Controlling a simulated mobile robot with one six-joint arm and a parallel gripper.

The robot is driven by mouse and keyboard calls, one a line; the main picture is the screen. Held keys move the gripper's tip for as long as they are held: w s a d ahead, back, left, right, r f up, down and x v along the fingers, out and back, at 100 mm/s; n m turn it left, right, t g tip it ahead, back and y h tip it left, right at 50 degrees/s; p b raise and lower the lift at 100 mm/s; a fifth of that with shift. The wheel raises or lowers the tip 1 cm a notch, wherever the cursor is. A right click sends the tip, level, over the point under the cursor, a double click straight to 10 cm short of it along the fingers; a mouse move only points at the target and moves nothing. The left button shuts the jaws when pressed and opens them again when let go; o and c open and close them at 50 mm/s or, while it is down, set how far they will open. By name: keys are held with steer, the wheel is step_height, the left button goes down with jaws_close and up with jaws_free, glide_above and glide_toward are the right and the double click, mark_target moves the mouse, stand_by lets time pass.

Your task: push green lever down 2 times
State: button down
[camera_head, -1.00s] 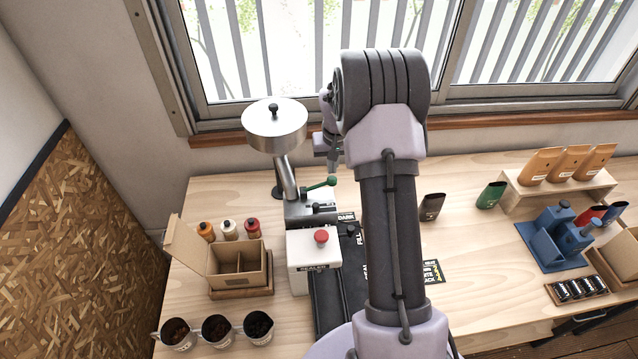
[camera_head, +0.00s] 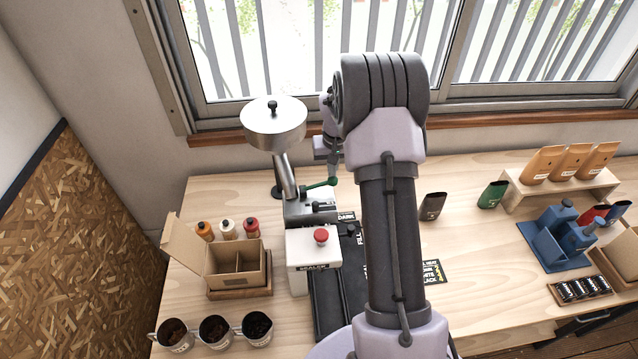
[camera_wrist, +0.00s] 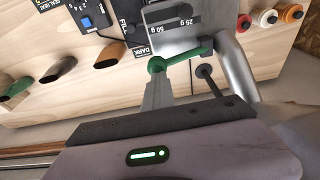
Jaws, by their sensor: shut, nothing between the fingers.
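The green lever (camera_head: 318,186) sticks out to the right from the grey metal dispenser (camera_head: 310,208), under the silver hopper (camera_head: 273,125). My gripper (camera_head: 334,172) is at the lever's knobbed right end, partly hidden behind my arm in the head view. In the wrist view the green lever (camera_wrist: 190,54) runs across the picture's middle, and my gripper (camera_wrist: 156,84) is shut and empty with its tips at the round green knob. The tips appear to touch the knob or sit just above it.
A white sealer with a red button (camera_head: 321,236) stands in front of the dispenser. An open cardboard box (camera_head: 240,285) and several small bottles are to the left. Metal cups (camera_head: 216,331) stand at the front left. The wooden table (camera_head: 465,225) has free room right of my arm.

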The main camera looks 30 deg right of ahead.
steer(key=shift+f+b, duration=0.95)
steer(key=shift+f, duration=0.3)
steer(key=shift+r, duration=0.1)
step_height(320, 180, up, 6)
steer(key=p, duration=0.3)
steer(key=shift+p, duration=0.35)
steer(key=shift+a, duration=0.1)
stand_by(1.0)
steer(key=s+a+r+t+y+b, duration=0.1)
steer(key=s+a+b, duration=0.5)
steer(key=a+b, duration=0.4)
steer(key=s+a+r+t+b, duration=0.1)
steer(key=s+a+b, duration=0.5)
steer(key=a+b, duration=0.35)
steer(key=s+a+f+t+y+b, duration=0.1)
steer(key=s+a+f+b, duration=0.4)
steer(key=s, duration=0.3)
steer(key=s+a+f+y+b, duration=0.1)
steer(key=s+a+f+b, duration=0.4)
steer(key=s, duration=0.4)
steer(key=shift+a+f+n+t, duration=0.25)
steer(key=shift+a+n+t, duration=0.05)
steer(key=shift+n+t, duration=0.1)
